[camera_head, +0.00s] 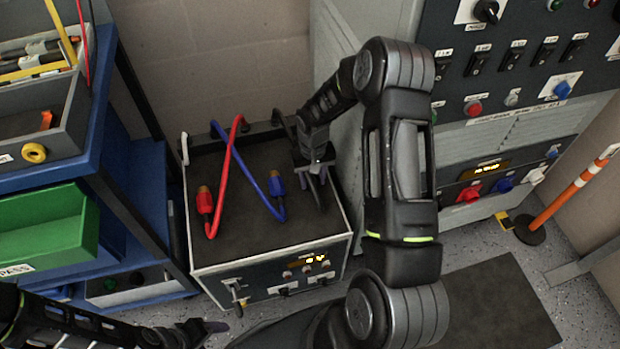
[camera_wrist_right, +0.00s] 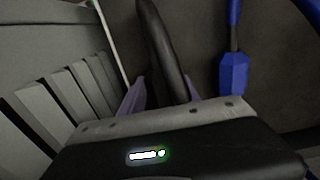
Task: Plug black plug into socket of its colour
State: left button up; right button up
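The black cable (camera_head: 320,194) rises at the right of the dark-topped transformer box (camera_head: 250,215). My right gripper (camera_head: 317,177) is over this cable, fingers pointing down. In the right wrist view the black cable (camera_wrist_right: 165,50) passes between the two purple fingers (camera_wrist_right: 165,88), with a gap visible beside it, so the gripper looks open around it. The black plug's end is hidden by the gripper. On the grey cabinet are a red socket (camera_head: 468,192), a blue socket (camera_head: 503,185) and a whitish one (camera_head: 535,175); no black socket is visible. My left gripper (camera_head: 213,328) is at the bottom left, its opening unclear.
The red plug (camera_head: 205,201) and blue plug (camera_head: 277,184) stand on the box with looped cables. A blue shelf cart (camera_head: 125,130) with a green bin (camera_head: 45,228) is at left. An orange-white post (camera_head: 575,188) stands at right. My right arm covers part of the cabinet.

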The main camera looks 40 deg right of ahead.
aim_at(313, 178)
jog(key=c, duration=0.7)
jog(key=shift+r+p, duration=2)
jog(key=shift+r, duration=1)
